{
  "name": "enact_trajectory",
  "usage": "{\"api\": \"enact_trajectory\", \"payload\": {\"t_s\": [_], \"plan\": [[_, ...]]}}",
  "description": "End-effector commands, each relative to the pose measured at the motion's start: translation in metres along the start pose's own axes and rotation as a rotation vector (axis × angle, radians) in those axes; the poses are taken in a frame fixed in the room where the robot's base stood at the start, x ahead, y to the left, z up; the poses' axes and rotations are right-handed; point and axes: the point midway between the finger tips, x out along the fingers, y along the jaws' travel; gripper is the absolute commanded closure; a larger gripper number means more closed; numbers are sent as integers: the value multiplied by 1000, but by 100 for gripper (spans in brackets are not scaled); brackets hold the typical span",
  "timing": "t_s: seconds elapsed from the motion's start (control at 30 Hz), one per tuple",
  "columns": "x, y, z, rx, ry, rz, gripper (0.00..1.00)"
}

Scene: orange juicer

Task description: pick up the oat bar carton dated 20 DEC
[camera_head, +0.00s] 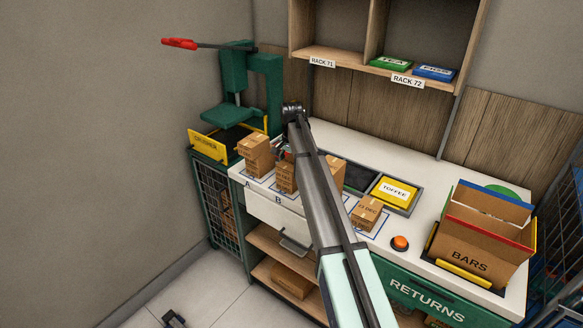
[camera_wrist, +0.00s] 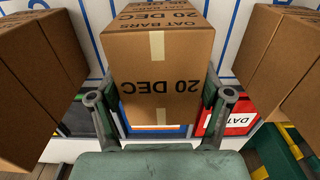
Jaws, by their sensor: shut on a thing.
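The oat bar carton marked 20 DEC (camera_wrist: 158,70) fills the middle of the wrist view, its print upside down there. My gripper (camera_wrist: 160,100) has one finger on each side of it and is shut on it. In the head view my gripper (camera_head: 283,152) is partly hidden behind my arm, close to the carton at mark B (camera_head: 286,177). That looks like the held one, but its date is not readable there. I cannot tell whether it is clear of the counter.
Other cartons stand close on both sides in the wrist view, left (camera_wrist: 40,75) and right (camera_wrist: 270,70). The head view shows a carton at A (camera_head: 254,158), a 23 DEC carton (camera_head: 367,213), an orange button (camera_head: 400,243), a BARS box (camera_head: 475,257) and a green crusher (camera_head: 235,85).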

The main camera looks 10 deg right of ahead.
Motion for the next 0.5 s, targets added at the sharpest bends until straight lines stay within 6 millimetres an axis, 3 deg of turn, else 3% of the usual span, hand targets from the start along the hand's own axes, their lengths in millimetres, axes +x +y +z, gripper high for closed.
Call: {"api": "enact_trajectory", "payload": {"t_s": [0.27,0.5], "plan": [[-12,0,0,0,1,-1,65],[-49,-1,-1,0,2,-3,65]]}}
